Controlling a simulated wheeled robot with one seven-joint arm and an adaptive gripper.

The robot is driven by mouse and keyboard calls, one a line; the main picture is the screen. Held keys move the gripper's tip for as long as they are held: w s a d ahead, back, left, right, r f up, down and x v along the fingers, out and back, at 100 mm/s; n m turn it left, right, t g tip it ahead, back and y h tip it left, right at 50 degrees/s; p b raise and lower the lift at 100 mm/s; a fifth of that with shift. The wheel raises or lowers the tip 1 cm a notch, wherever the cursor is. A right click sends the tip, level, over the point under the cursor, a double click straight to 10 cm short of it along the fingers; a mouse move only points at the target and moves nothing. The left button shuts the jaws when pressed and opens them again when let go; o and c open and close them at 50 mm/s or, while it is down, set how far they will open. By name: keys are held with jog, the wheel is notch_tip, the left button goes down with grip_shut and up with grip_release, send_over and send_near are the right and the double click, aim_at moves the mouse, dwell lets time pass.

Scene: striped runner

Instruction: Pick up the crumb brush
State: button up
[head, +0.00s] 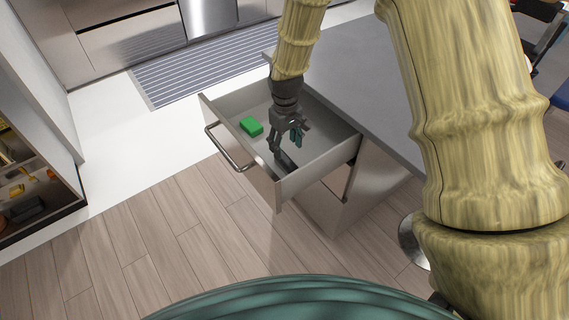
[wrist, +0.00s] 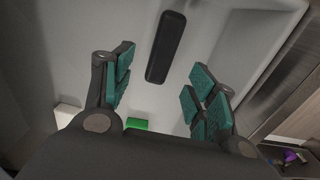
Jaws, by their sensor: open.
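The drawer (head: 312,172) is pulled open below the grey counter. A dark, narrow, rounded object, which looks like the crumb brush (wrist: 166,47), lies on the drawer floor. It also shows in the head view (head: 286,162), partly hidden by my fingers. My gripper (head: 287,141) points down into the drawer, above and close to the brush. In the wrist view my gripper (wrist: 163,80) is open, with teal pads apart and nothing between them. The brush lies beyond the fingertips, roughly midway between them.
A green block (head: 251,126) lies in the drawer, left of my gripper in the head view. The drawer walls stand close around my gripper. The counter (head: 345,65) is at the right. A striped runner (head: 200,70) lies on the floor behind, and open shelves (head: 35,190) stand at left.

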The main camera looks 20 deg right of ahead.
aim_at(286, 159)
jog(key=f, duration=0.3)
jog(key=shift+d, duration=0.25)
jog(key=shift+s+a+f+p, duration=0.15)
jog(key=shift+f+p, duration=0.25)
jog(key=shift+f, duration=0.7)
jog(key=shift+s+a+f+p, duration=0.15)
jog(key=shift+f+p, duration=0.25)
jog(key=shift+f, duration=1.4)
jog(key=shift+c, duration=0.2)
jog(key=c, duration=1.1)
jog(key=shift+r+b, duration=0.75)
jog(key=shift+r, duration=4.25)
